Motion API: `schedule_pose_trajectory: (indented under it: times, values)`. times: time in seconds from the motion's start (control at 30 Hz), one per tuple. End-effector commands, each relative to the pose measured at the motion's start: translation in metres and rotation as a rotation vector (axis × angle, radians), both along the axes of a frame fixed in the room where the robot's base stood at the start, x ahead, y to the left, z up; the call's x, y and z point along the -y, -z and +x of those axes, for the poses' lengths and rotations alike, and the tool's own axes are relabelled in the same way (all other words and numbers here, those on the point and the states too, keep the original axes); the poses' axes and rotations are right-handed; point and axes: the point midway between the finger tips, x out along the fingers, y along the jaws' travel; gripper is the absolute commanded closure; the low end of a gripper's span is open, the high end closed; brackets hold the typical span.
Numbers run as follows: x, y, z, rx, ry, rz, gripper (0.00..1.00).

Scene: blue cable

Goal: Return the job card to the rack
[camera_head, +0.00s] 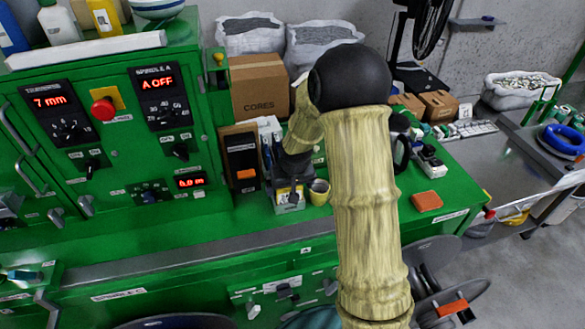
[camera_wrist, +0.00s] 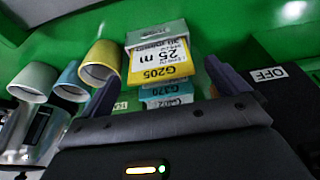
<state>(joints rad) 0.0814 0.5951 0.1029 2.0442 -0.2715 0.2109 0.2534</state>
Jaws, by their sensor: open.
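A yellow card marked G205, 25 m (camera_wrist: 158,62) shows in the wrist view, upright in or against a grey holder (camera_wrist: 157,34). Teal-edged cards marked G370 (camera_wrist: 168,91) and G302 stand stacked close to it, partly hidden by my gripper. In the head view the small grey rack (camera_head: 289,207) with a yellow label stands on the green bench, below my arm's end. My gripper (camera_wrist: 165,77) is open, with one finger on each side of the cards. I cannot tell whether the fingers touch any card.
Pale cups or rolls (camera_wrist: 100,62) stand left of the cards in the wrist view. A black switch box marked OFF (camera_wrist: 264,73) is close on the right. In the head view a yellow cup (camera_head: 319,191) stands beside the rack, and a cardboard box marked CORES (camera_head: 259,88) is behind.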

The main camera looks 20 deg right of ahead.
Motion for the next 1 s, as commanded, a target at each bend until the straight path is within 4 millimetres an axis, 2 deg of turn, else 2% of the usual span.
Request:
schedule_pose_trajectory:
  times: [0.8, 1.0]
  values:
    - [0.0, -0.135, -0.042, 0.004, 0.001, -0.001, 0.01]
    - [0.0, -0.151, -0.047, 0.001, -0.001, 0.0, 0.01]
